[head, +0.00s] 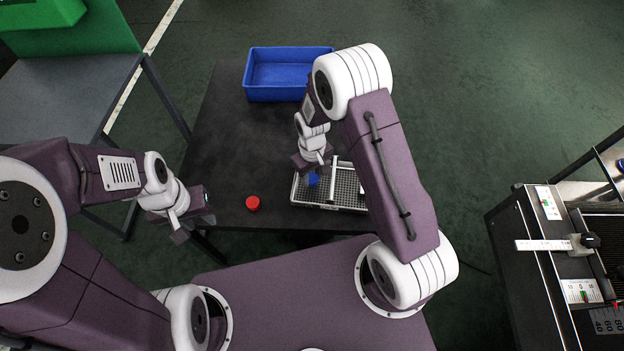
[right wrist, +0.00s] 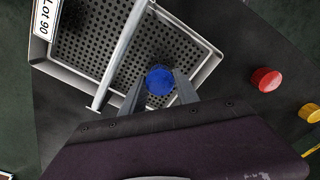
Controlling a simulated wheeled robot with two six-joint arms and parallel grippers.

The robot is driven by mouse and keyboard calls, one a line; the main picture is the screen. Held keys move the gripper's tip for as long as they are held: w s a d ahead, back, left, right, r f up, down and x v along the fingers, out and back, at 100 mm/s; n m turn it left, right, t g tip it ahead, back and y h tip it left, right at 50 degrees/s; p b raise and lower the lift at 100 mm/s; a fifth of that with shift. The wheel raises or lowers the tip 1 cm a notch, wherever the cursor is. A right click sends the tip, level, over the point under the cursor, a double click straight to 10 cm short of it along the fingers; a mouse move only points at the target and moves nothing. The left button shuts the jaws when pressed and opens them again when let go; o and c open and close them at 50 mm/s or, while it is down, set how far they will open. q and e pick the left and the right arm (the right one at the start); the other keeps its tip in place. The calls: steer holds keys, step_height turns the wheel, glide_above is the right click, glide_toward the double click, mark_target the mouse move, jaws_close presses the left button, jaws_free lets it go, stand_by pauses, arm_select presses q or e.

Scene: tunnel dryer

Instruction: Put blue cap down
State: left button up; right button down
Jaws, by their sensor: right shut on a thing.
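The blue cap (head: 313,179) is between the fingers of my right gripper (head: 314,172). In the right wrist view the blue cap (right wrist: 159,80) sits between the two grey fingertips, over the perforated floor of a light-framed tray (right wrist: 207,66). My right gripper is shut on it. I cannot tell whether the cap touches the tray floor. The tray (head: 330,207) also shows in the head view, partly behind my right arm. My left gripper (head: 193,228) is empty, its fingers apart, left of a red cap.
The red cap (head: 253,203) lies on the dark table (head: 225,130), left of the tray. A yellow round thing (right wrist: 310,112) shows beyond it in the wrist view. A blue bin (head: 275,94) stands at the back. A divider bar (right wrist: 125,52) crosses the tray. A machine (head: 535,270) stands right.

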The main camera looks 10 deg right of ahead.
step_height(320, 180, down, 2)
arm_select(q)
steer(key=shift+w+f, duration=0.1)
steer(key=shift+f, duration=0.2)
arm_select(e)
steer(key=shift+w, duration=0.1)
steer(key=shift+f, duration=0.1)
steer(key=c, duration=0.9)
jaws_free()
arm_select(q)
steer(key=shift+f, duration=0.1)
